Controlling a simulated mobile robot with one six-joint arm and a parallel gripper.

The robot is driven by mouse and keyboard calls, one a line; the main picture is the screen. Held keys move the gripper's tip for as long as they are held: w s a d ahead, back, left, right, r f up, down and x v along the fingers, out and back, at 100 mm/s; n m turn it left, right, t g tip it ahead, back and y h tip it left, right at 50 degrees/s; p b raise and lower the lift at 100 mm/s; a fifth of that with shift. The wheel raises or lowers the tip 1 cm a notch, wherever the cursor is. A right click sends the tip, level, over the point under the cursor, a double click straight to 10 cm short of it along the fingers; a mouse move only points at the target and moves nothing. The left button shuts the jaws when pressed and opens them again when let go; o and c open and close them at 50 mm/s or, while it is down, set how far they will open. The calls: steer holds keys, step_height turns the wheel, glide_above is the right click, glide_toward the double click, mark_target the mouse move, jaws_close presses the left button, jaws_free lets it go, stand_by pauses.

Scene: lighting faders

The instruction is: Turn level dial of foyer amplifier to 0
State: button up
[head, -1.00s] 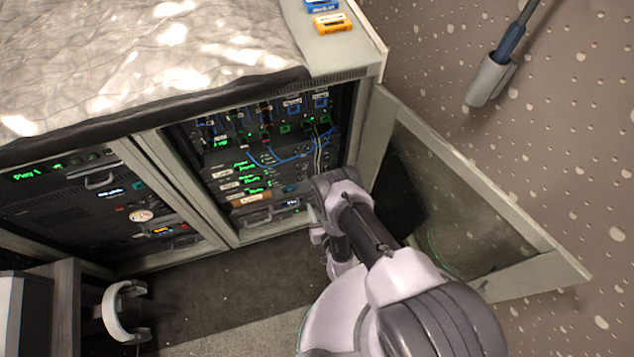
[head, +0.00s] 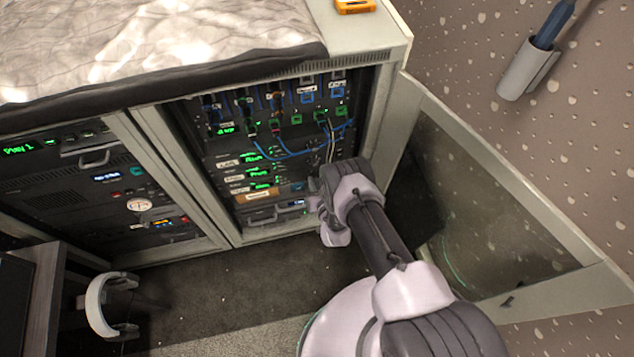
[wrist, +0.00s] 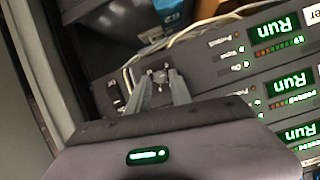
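Several stacked amplifiers with green "Run" displays (head: 259,171) sit in the right bay of the rack in the head view. In the wrist view they appear upside down, with one amplifier (wrist: 213,62) crossing in front of my gripper. A small round dial (wrist: 159,76) is on its panel. My gripper (wrist: 160,80) has its two fingers apart, with the tips close to either side of this dial; I cannot tell whether they touch it. Only part of a name label shows at the wrist view's right edge, so which amplifier this is stays unclear. The dial's setting is unreadable.
The rack's open glass door (head: 500,205) stands to the right of my arm. Blue and white cables (head: 305,150) hang over the upper units. A left bay (head: 90,200) holds other devices. A white curved object (head: 101,307) stands at lower left.

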jaws_close()
steer(key=n, duration=0.1)
steer(key=n+h, duration=0.2)
steer(key=shift+s+a+f+t, duration=0.1)
steer(key=shift+s+a+t, duration=0.05)
steer(key=shift+a+t, duration=0.15)
steer(key=shift+n+t+h, duration=0.4)
steer(key=shift+n+h, duration=0.2)
steer(key=shift+n, duration=0.5)
steer(key=shift+o, duration=2.2)
jaws_free()
